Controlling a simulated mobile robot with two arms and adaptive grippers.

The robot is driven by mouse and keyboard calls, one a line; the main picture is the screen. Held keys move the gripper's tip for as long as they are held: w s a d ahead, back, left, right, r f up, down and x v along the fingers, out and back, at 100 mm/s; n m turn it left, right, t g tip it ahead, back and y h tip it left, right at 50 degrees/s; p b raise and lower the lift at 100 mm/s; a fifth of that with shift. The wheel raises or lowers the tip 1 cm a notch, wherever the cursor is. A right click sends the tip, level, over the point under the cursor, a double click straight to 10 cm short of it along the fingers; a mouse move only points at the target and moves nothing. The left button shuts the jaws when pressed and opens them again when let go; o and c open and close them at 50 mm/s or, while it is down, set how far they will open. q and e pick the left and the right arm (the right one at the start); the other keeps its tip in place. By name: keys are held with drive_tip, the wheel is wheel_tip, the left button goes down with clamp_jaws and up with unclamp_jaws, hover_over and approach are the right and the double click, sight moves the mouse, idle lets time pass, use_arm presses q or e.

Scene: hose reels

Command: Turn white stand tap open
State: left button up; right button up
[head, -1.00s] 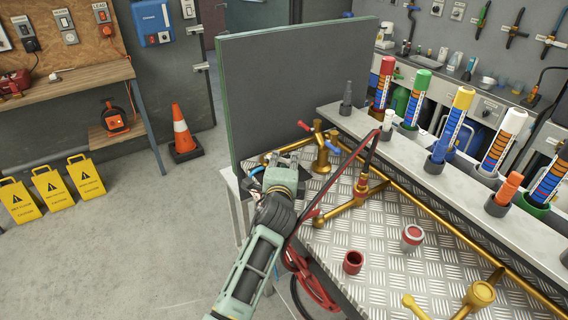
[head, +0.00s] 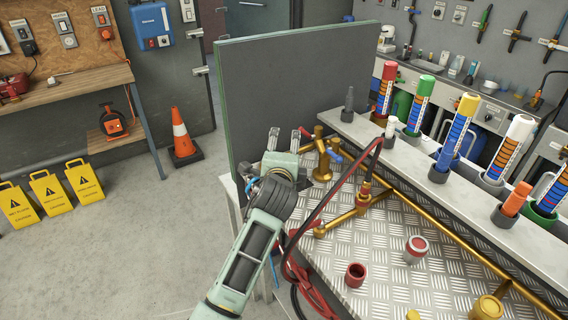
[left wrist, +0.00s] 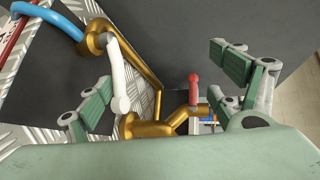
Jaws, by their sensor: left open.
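In the left wrist view, a white lever handle (left wrist: 119,78) hangs from a brass fitting (left wrist: 97,38). My left gripper (left wrist: 163,85) is open and empty, and the white handle lies between its spread fingers in the picture, nearer the left finger. I cannot tell if they touch. A red handle (left wrist: 193,90) on a brass branch also shows between the fingers. In the head view, my left gripper (head: 285,138) is beside a brass standpipe (head: 321,160) at the table's far left corner. I cannot make out the white handle for certain there. My right gripper is not in view.
A grey upright panel (head: 290,95) stands close behind my left gripper. Brass pipes (head: 430,220) and a red hose (head: 325,203) cross the metal tabletop. A blue handle or hose (left wrist: 48,18) shows in the left wrist view.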

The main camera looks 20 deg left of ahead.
use_arm(q)
drive_tip(key=shift+o, duration=1.2)
drive_tip(key=shift+t, duration=0.6)
wheel_tip(320, 180, up, 5)
drive_tip(key=shift+w+d+r, duration=0.1)
drive_tip(key=shift+d, duration=0.05)
wheel_tip(320, 180, down, 3)
drive_tip(key=shift+f+g, duration=0.2)
drive_tip(key=shift+g, duration=0.3)
drive_tip(key=shift+s+r+p, duration=0.3)
drive_tip(key=shift+s+r, duration=0.2)
drive_tip(key=shift+s, duration=0.3)
drive_tip(key=c, duration=0.4)
drive_tip(key=shift+s+r, duration=0.1)
drive_tip(key=shift+s, duration=0.3)
drive_tip(key=c, duration=0.5)
drive_tip(key=shift+p+v, duration=0.65)
drive_tip(key=shift+v, duration=0.2)
drive_tip(key=shift+c, duration=1.2)
drive_tip(key=s+p, duration=0.4)
drive_tip(key=s, duration=0.2)
drive_tip(key=shift+s, duration=0.3)
